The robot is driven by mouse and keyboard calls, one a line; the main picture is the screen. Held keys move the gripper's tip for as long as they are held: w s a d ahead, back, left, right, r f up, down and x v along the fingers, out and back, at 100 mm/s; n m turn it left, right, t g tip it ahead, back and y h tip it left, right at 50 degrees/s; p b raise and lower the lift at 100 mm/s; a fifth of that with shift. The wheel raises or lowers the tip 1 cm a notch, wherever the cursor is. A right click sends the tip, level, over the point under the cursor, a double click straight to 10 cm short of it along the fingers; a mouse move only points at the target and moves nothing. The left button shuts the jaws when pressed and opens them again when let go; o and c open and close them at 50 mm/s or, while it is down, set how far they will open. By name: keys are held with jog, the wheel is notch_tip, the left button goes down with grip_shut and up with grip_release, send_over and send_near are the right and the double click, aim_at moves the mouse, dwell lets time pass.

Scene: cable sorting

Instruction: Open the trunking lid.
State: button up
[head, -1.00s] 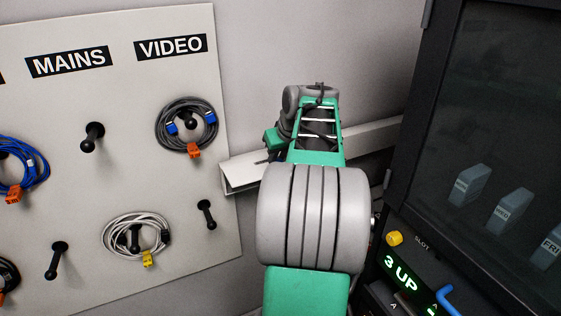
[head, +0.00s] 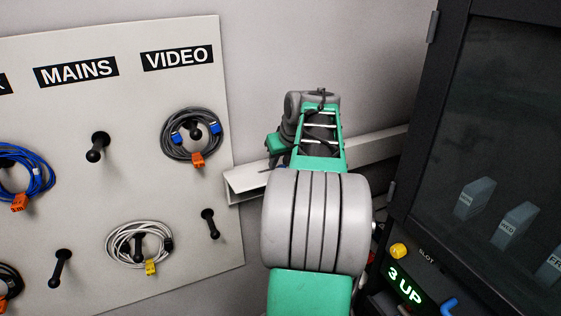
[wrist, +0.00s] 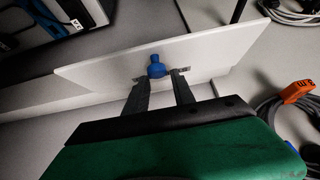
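The white trunking (head: 375,149) runs along the wall behind my arm, and its left end shows in the head view. Its lid (wrist: 105,77) is a pale flat panel in the wrist view, which stands out at an angle from the trunking body (wrist: 28,103). A blue knob (wrist: 156,66) sits on the lid. My gripper (wrist: 161,77) is at the lid with its two fingers apart, one on either side of the knob. A gap seems to show between each finger and the knob. In the head view my arm hides the fingers and the knob.
A pegboard (head: 120,200) with coiled cables on pegs stands at the left, close to the trunking's end. A dark cabinet (head: 424,120) with a lit display (head: 405,286) stands at the right. An orange plug (wrist: 299,92) and grey cable are near the gripper's right side.

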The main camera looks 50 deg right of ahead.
jog(key=shift+o, duration=1.2)
jog(key=shift+s, duration=0.1)
jog(key=shift+r, duration=0.1)
jog(key=v, duration=0.7)
jog(key=shift+s+r, duration=0.2)
jog(key=shift+r, duration=0.05)
